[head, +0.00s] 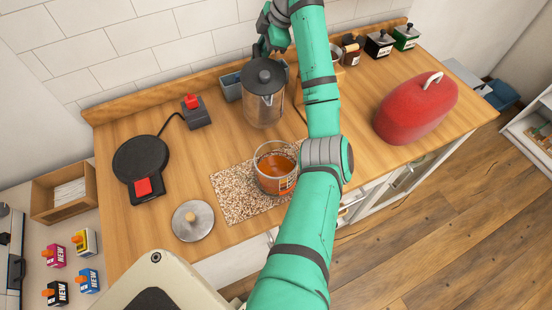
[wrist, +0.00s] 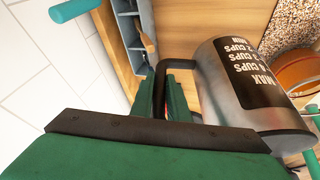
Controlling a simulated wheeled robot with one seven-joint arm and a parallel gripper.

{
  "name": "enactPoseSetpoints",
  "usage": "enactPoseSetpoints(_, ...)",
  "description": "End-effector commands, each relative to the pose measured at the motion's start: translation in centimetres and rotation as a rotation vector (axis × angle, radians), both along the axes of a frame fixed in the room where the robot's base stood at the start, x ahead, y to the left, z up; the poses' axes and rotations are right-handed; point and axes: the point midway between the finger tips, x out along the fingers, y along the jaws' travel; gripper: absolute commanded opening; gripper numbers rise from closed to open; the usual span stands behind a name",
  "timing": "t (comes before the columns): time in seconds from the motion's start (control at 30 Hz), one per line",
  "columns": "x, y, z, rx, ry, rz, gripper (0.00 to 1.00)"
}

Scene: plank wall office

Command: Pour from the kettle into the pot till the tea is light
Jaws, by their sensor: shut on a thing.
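The kettle (head: 262,105) is a steel jug with a dark lid, upright at the back of the counter. In the wrist view the kettle (wrist: 208,92) shows a black label with cup marks. My gripper (wrist: 166,92) is shut on its black handle; in the head view the arm and kettle partly hide the grip. I cannot tell whether the kettle's base touches the counter. The glass pot (head: 262,155) stands in front of the kettle, apart from it, holding orange-brown tea (head: 276,166). Part of the pot (wrist: 296,72) shows at the wrist view's right edge.
The pot stands on a speckled mat (head: 233,203). A loose round lid (head: 193,220) lies left of it. A black hot plate (head: 141,158) with a red switch is farther left. A red bread bin (head: 415,108) stands right of my arm. A grey-blue tray (head: 231,86) is behind the kettle.

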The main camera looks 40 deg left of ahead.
Motion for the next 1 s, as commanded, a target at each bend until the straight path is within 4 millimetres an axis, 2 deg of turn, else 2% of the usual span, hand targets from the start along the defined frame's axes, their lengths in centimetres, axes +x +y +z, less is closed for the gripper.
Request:
enactPoseSetpoints(0.2, 0.4, 0.2, 2.0, -0.042, 0.03, -0.005, 0.0)
enactPoseSetpoints(0.83, 0.8, 0.9, 1.8, -0.175, 0.142, -0.003, 0.0)
enactPoseSetpoints(1.0, 0.9, 0.9, 3.0, -0.178, 0.143, -0.003, 0.0)
